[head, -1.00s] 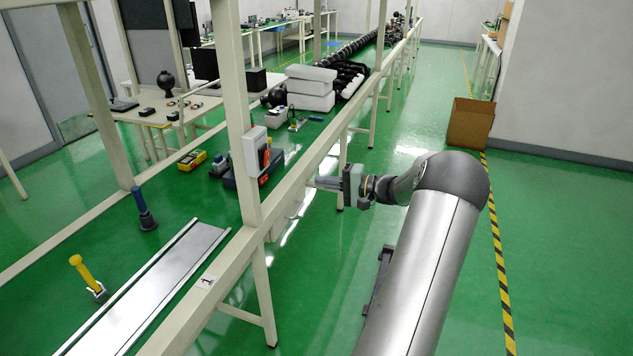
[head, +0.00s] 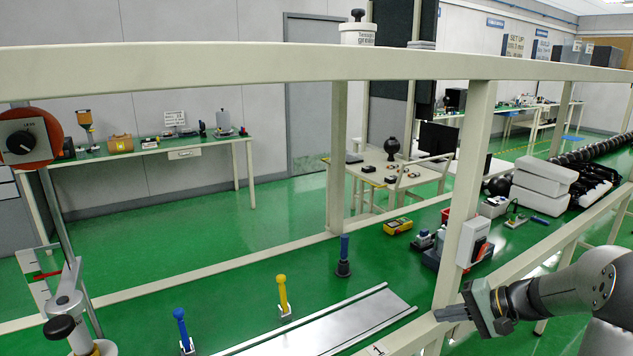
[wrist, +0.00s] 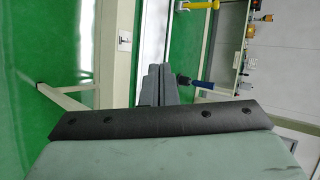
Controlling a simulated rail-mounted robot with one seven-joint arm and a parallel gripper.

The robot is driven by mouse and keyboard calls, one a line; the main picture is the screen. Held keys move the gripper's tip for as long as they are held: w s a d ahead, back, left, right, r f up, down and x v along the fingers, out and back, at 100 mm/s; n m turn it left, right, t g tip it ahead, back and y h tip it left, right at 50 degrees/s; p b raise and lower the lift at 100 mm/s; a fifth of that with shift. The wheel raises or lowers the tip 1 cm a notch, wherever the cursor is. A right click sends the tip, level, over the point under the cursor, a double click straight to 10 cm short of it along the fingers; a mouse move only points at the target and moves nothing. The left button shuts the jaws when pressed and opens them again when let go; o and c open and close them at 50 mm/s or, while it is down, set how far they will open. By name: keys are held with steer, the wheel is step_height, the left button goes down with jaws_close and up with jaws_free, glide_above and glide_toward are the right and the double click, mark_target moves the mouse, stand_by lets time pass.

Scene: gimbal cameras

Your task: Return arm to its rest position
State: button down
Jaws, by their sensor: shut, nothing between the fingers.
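My gripper (head: 452,313) shows at the lower right of the head view, with its fingers pointing left. The fingers lie close together with nothing between them. In the head view they appear in front of the foot of a cream frame post (head: 470,190). I cannot tell the exact gap to it. My grey-black arm (head: 580,285) comes in from the right edge. In the wrist view the shut fingers (wrist: 158,86) stick out past the dark bar of the gripper body.
A cream rail (head: 400,330) runs below the gripper. Beyond it lie a metal plate (head: 350,318), yellow-handled tool (head: 283,293) and blue-handled tool (head: 343,255). A white box (head: 474,240) is on the post. White blocks (head: 540,190) stand farther back.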

steer(key=s+a+n+g+h, duration=0.25)
steer(key=s+a+g, duration=0.35)
steer(key=a, duration=0.7)
steer(key=s+a+n+h, duration=0.3)
steer(key=s, duration=0.6)
steer(key=s+a+f+n+h, duration=0.1)
steer(key=s+a+n+h, duration=0.2)
steer(key=s, duration=0.6)
steer(key=shift+a+f, duration=0.3)
steer(key=shift+h, duration=0.25)
